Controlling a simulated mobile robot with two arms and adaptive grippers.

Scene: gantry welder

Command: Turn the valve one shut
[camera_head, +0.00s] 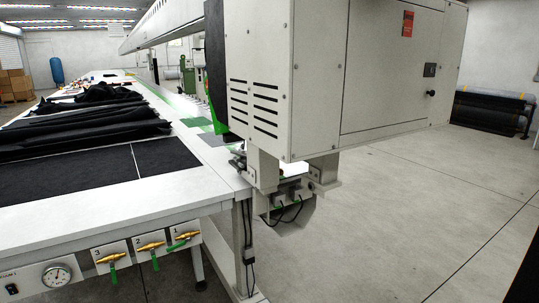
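Valve one (186,237) is the rightmost of three brass valves on the front edge of the long white table, on a plate marked 1. Its green handle (178,245) slants down to the left, closer to level than upright. Valve two (151,244) and valve three (113,251) are to its left, and their green handles hang down. Neither of my grippers shows in the head view.
A pressure gauge (57,274) is on the panel left of the valves. The white table (190,190) holds black fabric (90,125). A large grey gantry machine (320,75) overhangs its right end. Open concrete floor (400,210) lies to the right.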

